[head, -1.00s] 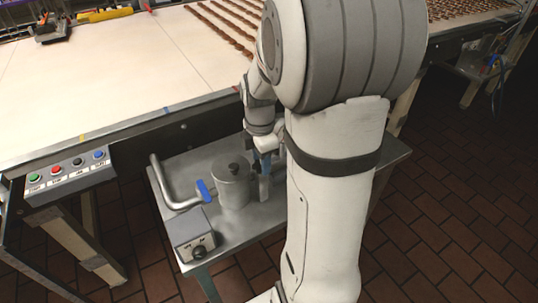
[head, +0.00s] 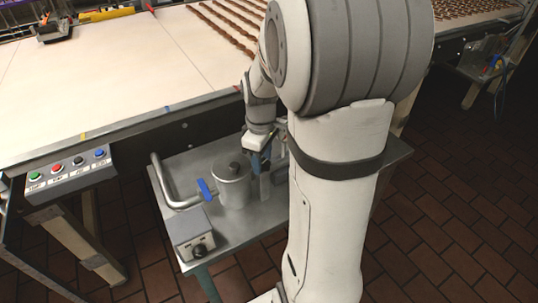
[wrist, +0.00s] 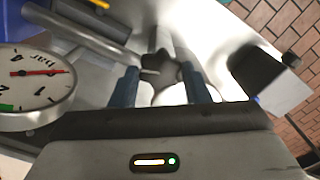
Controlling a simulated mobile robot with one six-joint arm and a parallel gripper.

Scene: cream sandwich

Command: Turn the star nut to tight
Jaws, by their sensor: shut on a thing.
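The star nut (wrist: 160,68) is a dark, lobed knob, seen in the wrist view between the two blue fingers of my gripper (wrist: 160,88). My gripper is shut on it. In the head view my gripper (head: 262,160) is beside the lidded metal pot (head: 233,188), on its right; the star nut is hidden there by my gripper and arm. Whether the nut is tight cannot be told.
A round gauge (wrist: 32,82) with a red needle is close at the left in the wrist view. A bent pipe (head: 165,185) with a blue valve handle (head: 206,188) and a switch box (head: 194,233) stand on the metal table (head: 268,218). The conveyor (head: 130,75) runs behind.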

